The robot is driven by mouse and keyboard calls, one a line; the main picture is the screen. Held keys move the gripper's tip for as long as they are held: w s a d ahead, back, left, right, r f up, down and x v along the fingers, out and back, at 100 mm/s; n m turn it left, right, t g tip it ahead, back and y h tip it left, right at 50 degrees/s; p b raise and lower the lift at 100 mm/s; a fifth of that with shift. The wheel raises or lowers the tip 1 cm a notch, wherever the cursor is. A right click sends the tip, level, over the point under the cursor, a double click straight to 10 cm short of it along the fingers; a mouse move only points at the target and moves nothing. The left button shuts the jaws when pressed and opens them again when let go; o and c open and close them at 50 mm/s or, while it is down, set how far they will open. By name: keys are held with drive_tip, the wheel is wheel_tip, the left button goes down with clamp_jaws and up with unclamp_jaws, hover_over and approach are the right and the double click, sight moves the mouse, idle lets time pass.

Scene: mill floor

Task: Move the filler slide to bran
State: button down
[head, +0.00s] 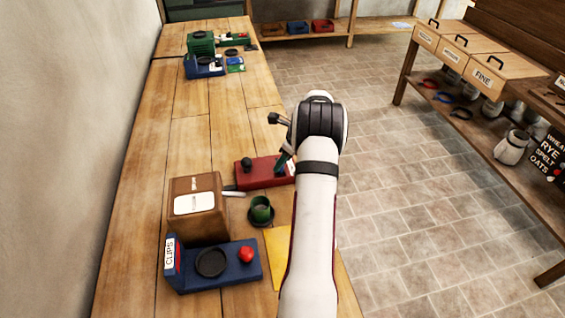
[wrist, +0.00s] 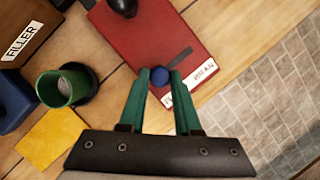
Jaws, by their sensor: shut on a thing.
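A red box (head: 262,172) lies on the bench beside a brown box (head: 200,185). In the wrist view the brown box carries a FILLER label (wrist: 22,42). The red box (wrist: 150,35) has a dark slot (wrist: 180,56) and a blue knob (wrist: 160,75) near the slot's left end. A pale label strip (wrist: 203,75) runs along its near edge; its words are too small and partly covered to read. My gripper (wrist: 160,80) has green fingers closed around the blue knob. In the head view my gripper (head: 284,158) is over the red box's right end, mostly hidden by my arm.
A green cup (head: 261,210) on a dark round base and a yellow sheet (head: 283,255) lie close by. A blue CLIPS device (head: 215,265) stands nearer. Green and blue equipment (head: 203,62) sits at the bench's far end. The bench between is clear.

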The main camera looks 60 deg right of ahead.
sight(273, 156)
drive_tip(key=w+d, duration=0.4)
drive_tip(key=shift+w+d, duration=0.15)
drive_tip(key=shift+d, duration=0.05)
drive_tip(key=c, duration=0.6)
unclamp_jaws()
drive_tip(key=v, duration=1.5)
drive_tip(key=shift+s+r, duration=0.25)
drive_tip(key=shift+r, duration=0.1)
